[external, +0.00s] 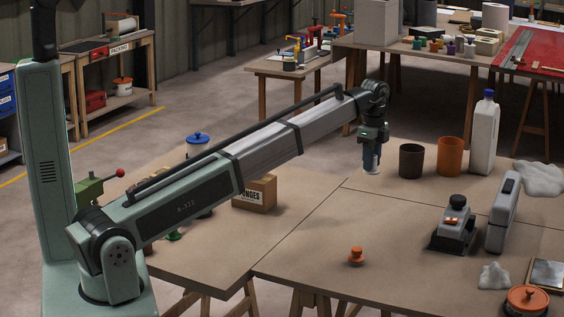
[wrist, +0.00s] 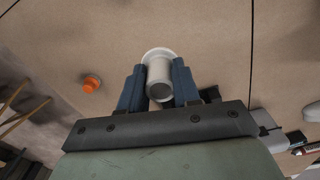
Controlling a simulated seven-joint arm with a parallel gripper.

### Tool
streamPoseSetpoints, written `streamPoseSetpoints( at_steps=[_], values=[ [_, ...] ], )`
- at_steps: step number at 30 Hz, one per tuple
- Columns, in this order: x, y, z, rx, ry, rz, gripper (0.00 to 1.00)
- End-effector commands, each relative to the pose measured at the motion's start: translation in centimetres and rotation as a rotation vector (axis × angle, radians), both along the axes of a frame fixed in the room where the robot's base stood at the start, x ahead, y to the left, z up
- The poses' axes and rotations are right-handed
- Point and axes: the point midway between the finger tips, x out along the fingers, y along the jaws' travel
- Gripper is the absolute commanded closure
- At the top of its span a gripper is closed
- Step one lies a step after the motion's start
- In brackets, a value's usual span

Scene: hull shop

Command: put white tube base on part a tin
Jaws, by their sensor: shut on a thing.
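The white tube base (wrist: 158,72) is a pale tube with a wider round flange, held between the two blue fingers of my gripper (wrist: 158,84) in the wrist view. In the external view my gripper (external: 371,155) points down, with the white flange (external: 371,171) below its fingertips. I cannot tell whether the flange touches the table. A dark brown tin (external: 411,161) and an orange tin (external: 450,157) stand upright just right of my gripper. No label shows on either tin, so I cannot tell which is part a.
A white bottle with a blue cap (external: 484,135) stands right of the tins. An orange knob (external: 356,256) sits on the front table. A sander (external: 453,228) and a grey upright tool (external: 502,212) stand at the right. A sponges box (external: 256,192) is at left. The table's middle is clear.

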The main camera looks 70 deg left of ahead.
Motion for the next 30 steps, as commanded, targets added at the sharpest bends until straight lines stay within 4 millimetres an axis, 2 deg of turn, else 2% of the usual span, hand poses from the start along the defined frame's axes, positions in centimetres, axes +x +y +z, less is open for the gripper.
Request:
streamPoseSetpoints(
  at_steps=[1, 6, 11, 18, 24, 30],
  values=[
    [-1.0, 2.1, 0.6, 0.001, -0.001, 0.028, 1.0],
    [-4.2, 8.0, 2.5, 0.001, -0.001, 0.109, 1.0],
    [-7.8, 13.1, 4.2, 0.001, -0.001, 0.184, 1.0],
    [-14.3, 19.8, 7.0, 0.001, -0.001, 0.299, 1.0],
    [-19.7, 23.7, 9.1, 0.0, -0.001, 0.399, 1.0],
    [-24.2, 25.5, 10.7, 0.0, -0.001, 0.499, 1.0]
  ],
)
